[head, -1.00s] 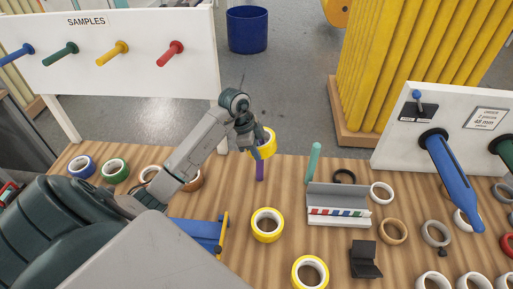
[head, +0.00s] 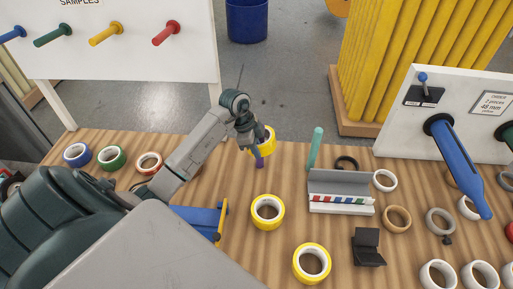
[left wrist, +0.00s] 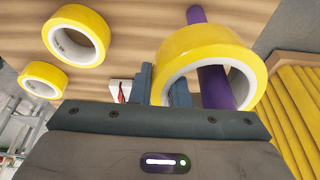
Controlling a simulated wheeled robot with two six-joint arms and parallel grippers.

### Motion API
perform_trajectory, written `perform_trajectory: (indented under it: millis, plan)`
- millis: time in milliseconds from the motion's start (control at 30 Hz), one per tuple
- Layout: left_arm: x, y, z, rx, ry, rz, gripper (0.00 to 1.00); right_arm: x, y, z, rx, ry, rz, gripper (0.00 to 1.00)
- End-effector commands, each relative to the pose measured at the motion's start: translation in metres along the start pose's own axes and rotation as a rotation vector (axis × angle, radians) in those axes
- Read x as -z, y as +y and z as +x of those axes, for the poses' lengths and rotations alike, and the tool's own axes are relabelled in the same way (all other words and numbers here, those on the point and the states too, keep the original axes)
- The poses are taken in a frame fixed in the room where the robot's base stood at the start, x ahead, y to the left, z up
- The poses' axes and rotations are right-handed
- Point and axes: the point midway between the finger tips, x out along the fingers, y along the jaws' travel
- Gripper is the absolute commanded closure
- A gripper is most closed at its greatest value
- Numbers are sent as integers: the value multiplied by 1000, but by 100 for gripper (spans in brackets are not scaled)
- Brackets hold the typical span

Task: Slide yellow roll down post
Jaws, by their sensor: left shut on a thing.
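The yellow roll (head: 268,141) is in my left gripper (head: 256,143), above the wooden table near its back edge. The purple post (head: 259,162) stands on the table, and its lower part shows just under the roll. In the left wrist view the held roll (left wrist: 208,60) is large, gripped by its side wall between the two fingers (left wrist: 160,88). The purple post (left wrist: 214,86) shows through its hole and again beyond its rim, so the roll looks to be around the post. The post's tip is hard to make out. My right gripper is out of view.
Two more yellow rolls (head: 267,212) (head: 312,263) lie nearer on the table. A turquoise post (head: 315,148) and a grey tray (head: 341,192) stand to the right. Blue (head: 77,154) and green (head: 112,158) rolls lie at left. Bare table surrounds the purple post.

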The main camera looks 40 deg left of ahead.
Motion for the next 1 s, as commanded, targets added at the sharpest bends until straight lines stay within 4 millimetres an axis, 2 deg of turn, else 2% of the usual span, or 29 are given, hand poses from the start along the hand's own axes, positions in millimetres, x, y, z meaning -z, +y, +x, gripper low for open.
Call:
perform_trajectory:
  millis: [67,100,200,567,667,1000]
  plan:
    - [0,0,0,0,0,0,100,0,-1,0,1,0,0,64]
    - [0,0,0,0,0,0,79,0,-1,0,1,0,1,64]
    - [0,0,0,0,0,0,59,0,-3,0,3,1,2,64]
    - [0,0,-4,1,-1,0,59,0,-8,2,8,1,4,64]
    - [-1,-1,-15,4,-2,1,59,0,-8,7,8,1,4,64]
    - [-1,-1,-82,5,-2,1,59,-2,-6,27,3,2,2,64]
